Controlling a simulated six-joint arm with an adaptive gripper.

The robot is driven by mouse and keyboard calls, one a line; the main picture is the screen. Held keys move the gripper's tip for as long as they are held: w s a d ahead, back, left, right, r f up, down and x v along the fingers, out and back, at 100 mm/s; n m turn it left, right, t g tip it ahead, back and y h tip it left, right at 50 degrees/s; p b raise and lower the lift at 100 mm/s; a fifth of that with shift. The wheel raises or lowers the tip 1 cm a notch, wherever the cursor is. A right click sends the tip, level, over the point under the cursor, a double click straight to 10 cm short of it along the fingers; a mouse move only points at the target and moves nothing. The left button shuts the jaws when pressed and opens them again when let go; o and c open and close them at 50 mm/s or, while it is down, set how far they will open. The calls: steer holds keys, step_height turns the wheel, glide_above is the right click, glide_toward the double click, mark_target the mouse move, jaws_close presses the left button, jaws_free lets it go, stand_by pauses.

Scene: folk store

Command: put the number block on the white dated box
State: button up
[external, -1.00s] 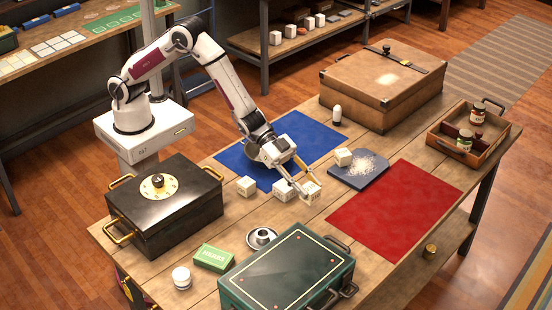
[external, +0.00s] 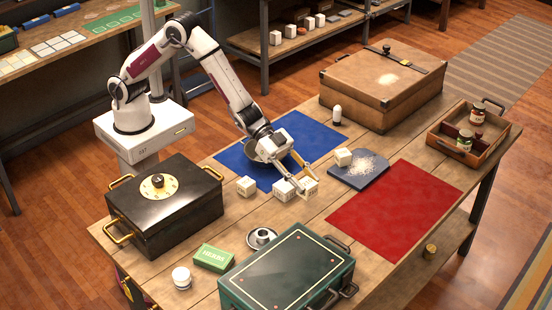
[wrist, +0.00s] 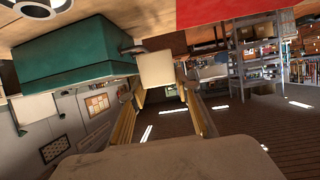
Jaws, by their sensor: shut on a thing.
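My gripper (external: 307,181) is shut on a small white block (external: 308,187) with faint dark marks, low over the wooden table near the blue mat. In the wrist view, the held block (wrist: 158,70) shows a plain pale face at the ends of the yellow fingers (wrist: 158,92). A similar white block (external: 284,190) is close at its left, and another (external: 246,186) stands farther left. One more white block (external: 343,157) is on the slate board. The marks are too small to read, so I cannot tell which is the dated box.
A red mat (external: 395,208) lies at the right and a blue mat (external: 262,165) lies under my wrist. A green case (external: 285,270), black box (external: 165,215), brown suitcase (external: 375,88), slate board (external: 345,178), metal dish (external: 261,238) and jar tray (external: 440,140) surround the work area.

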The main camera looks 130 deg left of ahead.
step_height(320, 180, up, 2)
steer(key=s+r, duration=0.1)
steer(key=s, duration=0.1)
steer(key=n+y, duration=0.5)
steer(key=y, duration=0.1)
glide_above(281, 184)
steer(key=shift+f+g, duration=0.4)
steer(key=shift+f, duration=0.05)
steer(key=shift+f, duration=2.95)
steer(key=shift+f, duration=2.05)
steer(key=shift+f, duration=0.1)
